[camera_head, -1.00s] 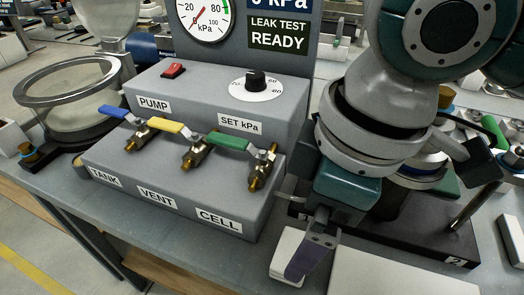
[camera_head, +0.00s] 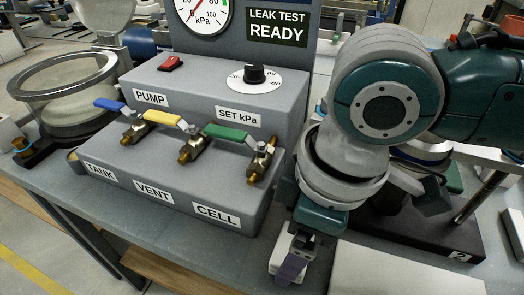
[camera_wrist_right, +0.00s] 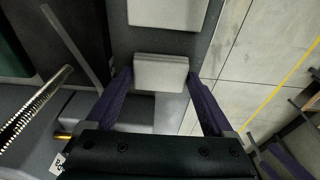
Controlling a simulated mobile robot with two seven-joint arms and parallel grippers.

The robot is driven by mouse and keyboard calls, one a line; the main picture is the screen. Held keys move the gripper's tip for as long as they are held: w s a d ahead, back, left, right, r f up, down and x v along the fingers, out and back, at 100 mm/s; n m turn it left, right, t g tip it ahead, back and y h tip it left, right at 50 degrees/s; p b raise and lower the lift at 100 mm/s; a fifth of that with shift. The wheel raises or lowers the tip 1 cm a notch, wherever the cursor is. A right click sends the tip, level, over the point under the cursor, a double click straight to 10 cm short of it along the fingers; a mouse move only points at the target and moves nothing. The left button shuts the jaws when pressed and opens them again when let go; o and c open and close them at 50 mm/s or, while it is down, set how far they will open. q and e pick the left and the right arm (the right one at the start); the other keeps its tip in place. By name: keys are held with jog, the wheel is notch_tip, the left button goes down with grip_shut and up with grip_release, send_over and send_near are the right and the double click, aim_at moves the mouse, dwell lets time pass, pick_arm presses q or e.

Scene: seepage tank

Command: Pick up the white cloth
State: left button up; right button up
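The white cloth (camera_head: 277,262) looks like a small pale folded pad on the bench, right of the valve box. In the head view it is partly hidden by my right gripper (camera_head: 290,268), which points down over it. In the right wrist view the cloth (camera_wrist_right: 160,72) lies between the two purple fingertips of the right gripper (camera_wrist_right: 159,77). The fingers are spread, one at each side of the cloth and close to its edges; I cannot tell whether they touch it. My left gripper is in neither view.
The grey valve box (camera_head: 185,185) with blue, yellow and green levers stands left of my right gripper. The bench's front edge is near.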

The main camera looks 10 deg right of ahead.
jog(key=c, duration=0.5)
jog(key=shift+r, duration=0.1)
jog(key=shift+c, duration=0.2)
notch_tip(320, 180, up, 20)
jog(key=p, duration=0.4)
jog(key=o, duration=0.8)
jog(key=c, duration=0.6)
jog(key=shift+c, duration=0.2)
